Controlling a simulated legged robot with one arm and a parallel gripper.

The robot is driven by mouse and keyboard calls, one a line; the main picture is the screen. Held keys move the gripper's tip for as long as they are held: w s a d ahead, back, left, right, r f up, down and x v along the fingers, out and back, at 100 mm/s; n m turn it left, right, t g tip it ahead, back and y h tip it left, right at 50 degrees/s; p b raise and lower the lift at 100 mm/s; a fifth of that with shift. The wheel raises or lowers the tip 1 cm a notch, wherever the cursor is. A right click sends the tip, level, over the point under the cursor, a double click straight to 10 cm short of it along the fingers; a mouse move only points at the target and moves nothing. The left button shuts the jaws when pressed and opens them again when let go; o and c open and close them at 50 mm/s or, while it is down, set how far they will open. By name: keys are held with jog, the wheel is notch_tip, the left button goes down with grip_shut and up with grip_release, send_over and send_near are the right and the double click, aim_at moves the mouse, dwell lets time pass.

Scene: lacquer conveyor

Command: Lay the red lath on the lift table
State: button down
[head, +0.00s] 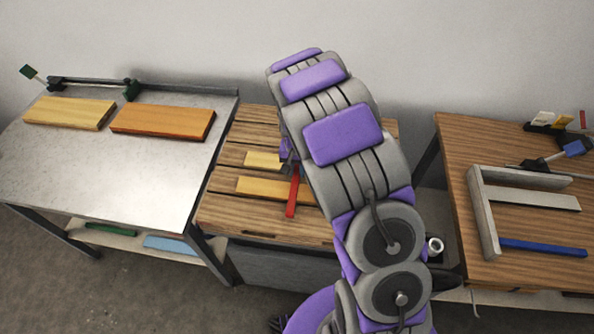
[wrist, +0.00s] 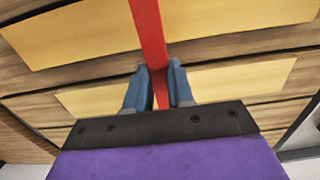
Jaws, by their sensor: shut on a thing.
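The red lath (head: 292,196) is a thin straight bar, held crosswise over the yellow boards on the middle slatted wooden table (head: 222,213), which looks like the lift table. My gripper (head: 290,168) is shut on the lath above this table, partly hidden by my arm in the head view. In the wrist view the lath (wrist: 150,38) runs between the two blue-grey fingers of my gripper (wrist: 158,82) and on past them. I cannot tell whether the lath touches the boards.
Two yellow boards, a short one (head: 262,160) and a longer one (head: 270,189), lie on the slatted table. A metal-topped table (head: 105,160) on the left bears a yellow board (head: 68,112) and an orange board (head: 160,121). A right-hand wooden table (head: 450,165) bears a grey angled frame (head: 485,215) and a blue lath (head: 543,247).

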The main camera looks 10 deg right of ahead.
aim_at(297, 171)
jog(key=shift+f, duration=0.25)
jog(key=shift+f, duration=0.25)
jog(key=c, duration=1)
grip_release()
jog(key=s+r+p, duration=0.1)
jog(key=s+r, duration=0.2)
jog(key=r, duration=0.6)
jog(key=s+r+p, duration=0.2)
jog(key=s+r, duration=0.1)
jog(key=r, duration=0.6)
jog(key=s+r+n, duration=0.1)
jog(key=s+r, duration=0.1)
jog(key=s, duration=0.8)
jog(key=s+r+n+g, duration=0.1)
jog(key=s+r+n, duration=0.1)
jog(key=s, duration=0.8)
jog(key=s+r+n, duration=0.1)
jog(key=s+r, duration=0.2)
jog(key=s, duration=0.7)
jog(key=shift+s+r+n+g, duration=0.1)
jog(key=shift+r+n+g, duration=0.2)
jog(key=shift+r+g, duration=0.1)
